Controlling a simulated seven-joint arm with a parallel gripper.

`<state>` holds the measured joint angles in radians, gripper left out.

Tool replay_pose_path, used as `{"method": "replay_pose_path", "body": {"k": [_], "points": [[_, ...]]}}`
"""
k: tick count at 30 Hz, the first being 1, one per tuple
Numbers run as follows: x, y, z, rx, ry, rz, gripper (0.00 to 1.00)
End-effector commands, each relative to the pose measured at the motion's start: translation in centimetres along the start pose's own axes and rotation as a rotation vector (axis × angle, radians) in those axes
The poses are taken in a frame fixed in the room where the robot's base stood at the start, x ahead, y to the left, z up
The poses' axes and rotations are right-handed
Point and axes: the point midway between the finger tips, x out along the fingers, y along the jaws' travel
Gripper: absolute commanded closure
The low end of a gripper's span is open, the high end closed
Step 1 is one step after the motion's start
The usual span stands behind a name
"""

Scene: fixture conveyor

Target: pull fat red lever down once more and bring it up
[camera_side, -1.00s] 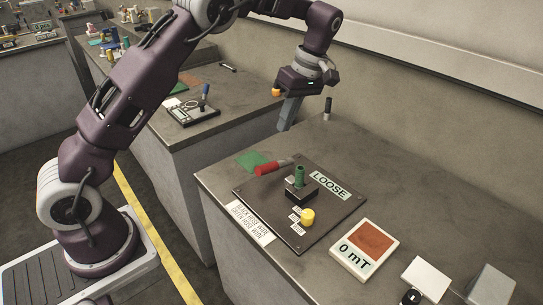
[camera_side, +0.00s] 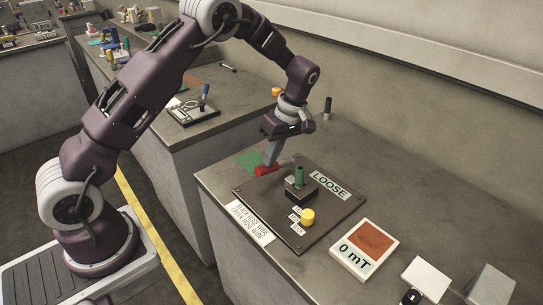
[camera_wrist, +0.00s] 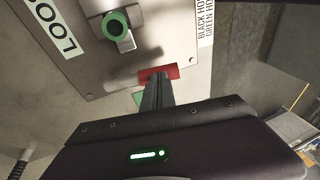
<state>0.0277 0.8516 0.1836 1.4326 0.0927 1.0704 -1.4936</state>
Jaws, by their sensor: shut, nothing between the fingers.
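The fat red lever (camera_side: 265,170) lies low at the far left edge of the dark fixture plate (camera_side: 325,215). It also shows in the wrist view (camera_wrist: 173,71), partly covered by my fingers. My gripper (camera_side: 271,162) is shut and empty, pointing down with its fingertips at the lever's grip. In the wrist view the fingertips (camera_wrist: 157,76) overlap the red grip; I cannot tell whether they touch it. The lever's grey shaft is hidden behind the fingers in the side view.
A green post on a black block (camera_side: 300,186) and a yellow knob (camera_side: 308,216) stand on the plate, beside a "LOOSE" label (camera_side: 329,185). A green patch (camera_side: 248,160) lies behind the lever.

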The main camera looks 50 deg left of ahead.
Motion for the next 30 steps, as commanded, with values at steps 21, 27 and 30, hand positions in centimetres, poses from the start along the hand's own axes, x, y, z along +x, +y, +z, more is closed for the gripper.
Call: {"method": "replay_pose_path", "body": {"k": [21,27,30], "points": [[1.4,-1.2,0.6,0.002,0.001,0.0,1.0],[-4.3,-2.5,0.6,0.001,0.0,0.01,1.0],[-7.0,-3.2,0.6,0.0,0.001,0.01,1.0]]}}
